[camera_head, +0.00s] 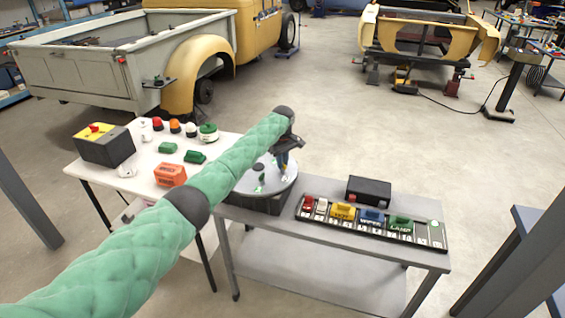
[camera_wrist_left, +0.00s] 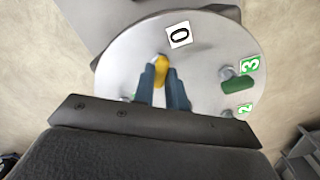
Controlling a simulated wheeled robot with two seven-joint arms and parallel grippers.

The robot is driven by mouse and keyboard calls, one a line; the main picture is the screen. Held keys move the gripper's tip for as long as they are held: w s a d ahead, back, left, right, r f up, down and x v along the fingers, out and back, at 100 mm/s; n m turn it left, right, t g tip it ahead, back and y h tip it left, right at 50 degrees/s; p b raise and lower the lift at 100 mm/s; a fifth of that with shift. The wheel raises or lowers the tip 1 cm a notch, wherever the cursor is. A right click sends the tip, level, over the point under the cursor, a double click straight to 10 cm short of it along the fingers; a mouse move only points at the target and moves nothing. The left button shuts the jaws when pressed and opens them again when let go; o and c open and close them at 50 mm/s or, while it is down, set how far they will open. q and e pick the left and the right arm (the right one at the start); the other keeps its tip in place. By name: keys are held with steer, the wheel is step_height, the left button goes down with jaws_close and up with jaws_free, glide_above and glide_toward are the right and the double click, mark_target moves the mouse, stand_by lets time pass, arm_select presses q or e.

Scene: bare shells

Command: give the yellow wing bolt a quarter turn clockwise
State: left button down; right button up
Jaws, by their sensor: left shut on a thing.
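The fingers hide part of the bolt. In the head view, my left gripper (camera_head: 287,158) reaches down over the round plate (camera_head: 289,182), and the yellow bolt cannot be made out there. My right gripper is not in view.
A black box (camera_head: 369,190) and a strip of coloured blocks (camera_head: 416,240) share the grey table (camera_head: 340,236). A white table (camera_head: 140,182) with several items stands left.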

arm_select(q)
steer(key=m, duration=0.3)
steer(key=shift+m, duration=0.4)
steer(key=m, duration=0.3)
steer(key=shift+m+b, duration=0.3)
steer(key=shift+m, duration=1.8)
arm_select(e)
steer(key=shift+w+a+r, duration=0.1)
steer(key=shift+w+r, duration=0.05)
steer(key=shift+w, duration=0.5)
arm_select(q)
steer(key=c, duration=1.4)
jaws_free()
steer(key=shift+c, duration=0.2)
steer(key=shift+r, duration=0.1)
